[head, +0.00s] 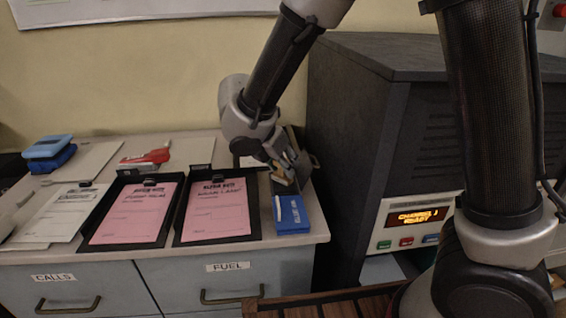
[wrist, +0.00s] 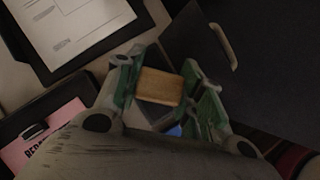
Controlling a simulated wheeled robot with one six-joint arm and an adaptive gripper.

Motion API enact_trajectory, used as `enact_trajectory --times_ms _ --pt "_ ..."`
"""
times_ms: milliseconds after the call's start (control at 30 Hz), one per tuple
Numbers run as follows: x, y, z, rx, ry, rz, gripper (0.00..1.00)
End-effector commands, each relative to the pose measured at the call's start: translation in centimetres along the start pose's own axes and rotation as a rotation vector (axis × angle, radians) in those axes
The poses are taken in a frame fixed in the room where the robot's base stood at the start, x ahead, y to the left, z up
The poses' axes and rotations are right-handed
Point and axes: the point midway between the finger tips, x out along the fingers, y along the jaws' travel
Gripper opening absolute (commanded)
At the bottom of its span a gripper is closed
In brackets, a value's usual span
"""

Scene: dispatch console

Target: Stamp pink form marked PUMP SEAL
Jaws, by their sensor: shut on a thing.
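Two pink forms lie on black clipboards on the counter: a left form (head: 130,213) and a right form (head: 216,210). The right heading seems to read SIGNAL LAMP; the left is too small to read surely, and I cannot make out PUMP SEAL. A pink form corner shows in the wrist view (wrist: 50,140). My gripper (head: 284,166) is shut on a wooden block (wrist: 161,87), likely the stamp's handle, at the counter's right end. It is behind a blue box (head: 291,215). The block's underside is hidden.
A white form on a black board (wrist: 80,25) lies near my gripper. A red stapler (head: 147,158), blue boxes (head: 48,150) and a white sheet (head: 55,213) are further left. A dark console cabinet (head: 375,130) closes off the right side.

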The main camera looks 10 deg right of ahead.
Motion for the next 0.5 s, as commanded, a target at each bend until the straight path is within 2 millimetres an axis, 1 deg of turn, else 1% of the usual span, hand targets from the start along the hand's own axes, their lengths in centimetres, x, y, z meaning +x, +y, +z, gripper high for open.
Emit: enact_trajectory --times_ms 167,500 --pt "-0.1 -0.1 0.0 0.000 0.002 -0.003 0.23" --pt "-2.5 0.0 1.6 0.000 0.001 0.000 0.23"
